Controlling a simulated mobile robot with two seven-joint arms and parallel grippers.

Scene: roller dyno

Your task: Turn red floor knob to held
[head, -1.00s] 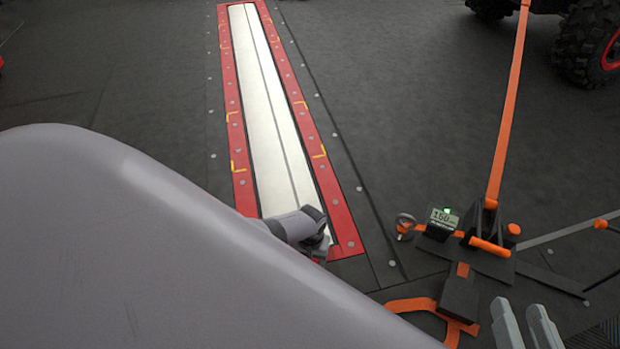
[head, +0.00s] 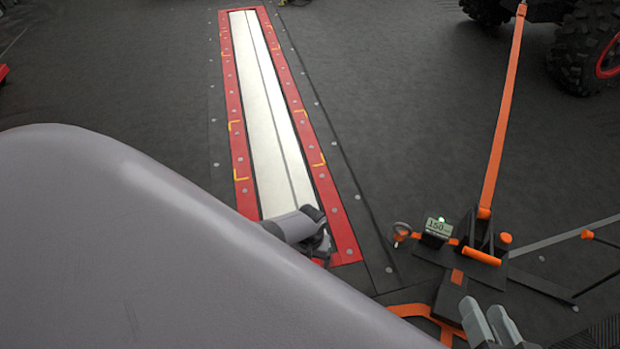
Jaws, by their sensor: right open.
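I cannot single out a red floor knob with certainty. A small orange-red knob (head: 505,238) stands beside the orange-handled strap tensioner (head: 482,256) at the right. Another orange knob (head: 587,234) tops a dark rod near the right edge. My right gripper (head: 490,318) is at the bottom right, its two grey fingers apart and empty, just below the tensioner's dark base. My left gripper (head: 322,246) shows partly behind my grey body, over the near end of the roller bed; its fingers are not clear.
A small display (head: 439,227) reading 150 stands by a ring shackle (head: 402,233). An orange strap (head: 503,110) rises to the wheeled vehicle (head: 590,50). The red-framed roller bed (head: 345,235) runs away from me. Open dark floor lies between.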

